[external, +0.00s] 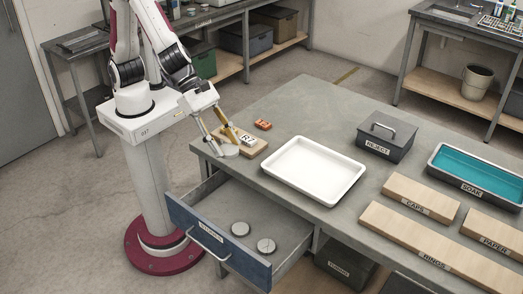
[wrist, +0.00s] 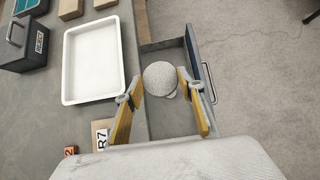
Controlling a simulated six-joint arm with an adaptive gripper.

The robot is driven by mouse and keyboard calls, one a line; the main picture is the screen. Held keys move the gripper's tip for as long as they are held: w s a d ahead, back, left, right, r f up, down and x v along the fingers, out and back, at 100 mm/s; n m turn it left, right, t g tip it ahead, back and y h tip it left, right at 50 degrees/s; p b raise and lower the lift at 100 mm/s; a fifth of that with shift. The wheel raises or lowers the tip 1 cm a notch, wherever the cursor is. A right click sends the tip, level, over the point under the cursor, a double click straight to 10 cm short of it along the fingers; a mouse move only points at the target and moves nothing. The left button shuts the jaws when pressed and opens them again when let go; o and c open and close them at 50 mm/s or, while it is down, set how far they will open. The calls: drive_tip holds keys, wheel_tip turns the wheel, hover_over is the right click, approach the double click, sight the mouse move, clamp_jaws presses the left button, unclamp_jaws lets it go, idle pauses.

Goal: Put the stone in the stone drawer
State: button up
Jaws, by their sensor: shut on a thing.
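The stone (external: 230,151) is a pale grey, round piece held between the fingertips of my gripper (external: 229,147). In the wrist view the speckled stone (wrist: 166,81) sits between the two yellow fingers, in front of the open drawer. My gripper is shut on it, above the drawer's back end near the table edge. The blue-fronted drawer (external: 214,241) is pulled open; its label is too small to read surely.
A wooden block marked R7 (external: 257,148) and an orange tag (external: 263,125) lie near my gripper. A white tray (external: 314,194) is beside them. Farther right are a REJECT box (external: 386,143), a SOAK tub (external: 492,170) and wooden blocks, including CAPS (external: 421,199). Bare tabletop lies behind the tray.

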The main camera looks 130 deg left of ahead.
drive_tip(key=shift+s+f, duration=0.1)
drive_tip(key=shift+s, duration=0.05)
drive_tip(key=s+a+f+n+y, duration=0.2)
drive_tip(key=s+f+n+y, duration=0.1)
drive_tip(key=s+n, duration=0.2)
drive_tip(key=shift+s+g+y, duration=0.3)
drive_tip(key=shift+s, duration=0.95)
drive_tip(key=shift+f, duration=0.1)
idle(0.3)
hover_over(226, 211)
drive_tip(key=s+d, duration=0.1)
drive_tip(key=s, duration=0.1)
drive_tip(key=shift+s+d+f, duration=0.1)
drive_tip(key=shift+f, duration=5.95)
drive_tip(key=shift+s+d+f, duration=0.1)
drive_tip(key=shift+f, duration=5.9)
drive_tip(key=shift+f, duration=1.9)
drive_tip(key=shift+f, duration=0.1)
